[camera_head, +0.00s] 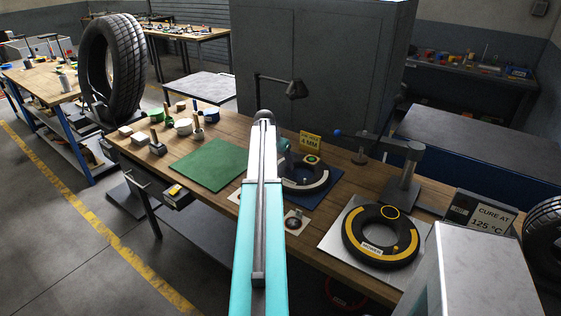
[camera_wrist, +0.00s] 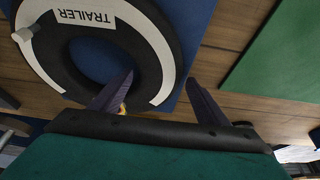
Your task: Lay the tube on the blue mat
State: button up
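A black tube with white bands, marked TRAILER (camera_wrist: 165,45), lies flat on the blue mat (camera_wrist: 192,20). In the head view this tube (camera_head: 318,184) and the mat (camera_head: 322,200) are partly hidden by my arm. In the wrist view my gripper (camera_wrist: 158,78) is open. Its two fingers are apart on either side of the tube's rim, one by the hole and one over the mat. I cannot tell whether they touch the tube. A second black tube with yellow bands (camera_head: 352,243) lies on a light grey plate (camera_head: 333,243) at the right.
A green mat (camera_head: 208,163) lies left of my arm. Blocks and small parts stand at the bench's back left. A lamp (camera_head: 296,89), a yellow 4 MM sign (camera_head: 310,141), a grey post with an arm (camera_head: 403,180) and a CURE AT 125 °C sign (camera_head: 480,217) stand near the tubes.

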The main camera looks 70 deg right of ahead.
jog(key=shift+r, duration=0.15)
jog(key=b+v, duration=0.2)
jog(key=v, duration=1)
dwell(0.4)
jog(key=shift+a, duration=0.1)
dwell(0.6)
